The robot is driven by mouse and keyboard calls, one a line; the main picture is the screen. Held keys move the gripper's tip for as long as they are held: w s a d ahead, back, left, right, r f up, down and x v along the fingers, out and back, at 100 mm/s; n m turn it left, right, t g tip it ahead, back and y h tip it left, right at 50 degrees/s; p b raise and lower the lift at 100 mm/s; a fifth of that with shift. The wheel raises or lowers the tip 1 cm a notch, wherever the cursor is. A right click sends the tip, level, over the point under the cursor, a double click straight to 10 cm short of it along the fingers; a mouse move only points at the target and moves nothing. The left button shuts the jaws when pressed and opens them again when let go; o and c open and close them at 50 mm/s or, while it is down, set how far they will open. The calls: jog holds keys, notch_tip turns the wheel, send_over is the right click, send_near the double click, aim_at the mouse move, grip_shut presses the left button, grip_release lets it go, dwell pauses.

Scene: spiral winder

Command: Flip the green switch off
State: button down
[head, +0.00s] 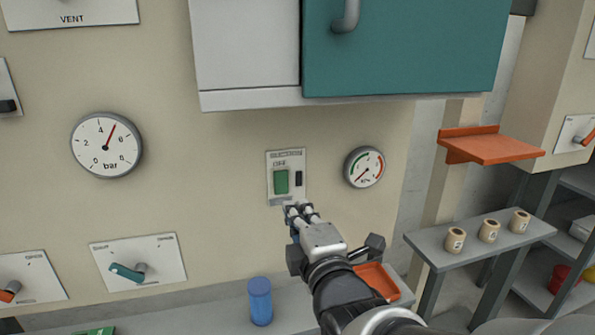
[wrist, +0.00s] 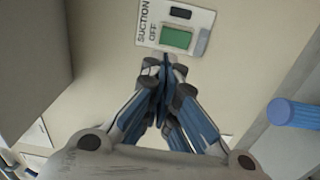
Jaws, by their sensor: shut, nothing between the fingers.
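The green switch (head: 281,182) is a green rocker on a pale plate (head: 299,158) on the beige wall. Lettering above it reads OFF in the head view. The switch also shows in the wrist view (wrist: 176,38), where the plate reads SUCTION and OFF. My gripper (head: 293,209) is shut and empty, with its fingertips at the lower edge of the plate, just below the switch. In the wrist view the closed fingertips (wrist: 166,64) lie near the plate's edge beside the green rocker. I cannot tell whether they touch the plate.
A round gauge (head: 364,167) is right of the plate, and a bar gauge (head: 106,146) is left. A teal-doored cabinet (head: 405,45) overhangs above. A blue cylinder (head: 260,301) and an orange tray (head: 377,281) are on the ledge below. Several small labelled pots stand on a shelf (head: 480,244) at right.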

jog(key=s+d+f+m+g+h, duration=0.1)
jog(key=s+d+f+m+g, duration=0.3)
jog(key=s+m, duration=0.3)
jog(key=s+d+f+m+g+h, duration=0.2)
jog(key=s+d+f+m+g, duration=0.2)
jog(key=s, duration=0.6)
jog(key=s+d+f+m+g+h, duration=0.2)
jog(key=s+d+f+m+g, duration=0.2)
jog(key=s+m, duration=0.5)
jog(key=shift+d+f+m+g, duration=0.35)
jog(key=shift+d+f, duration=0.2)
jog(key=shift+d, duration=0.5)
jog(key=c, duration=2.4)
grip_release()
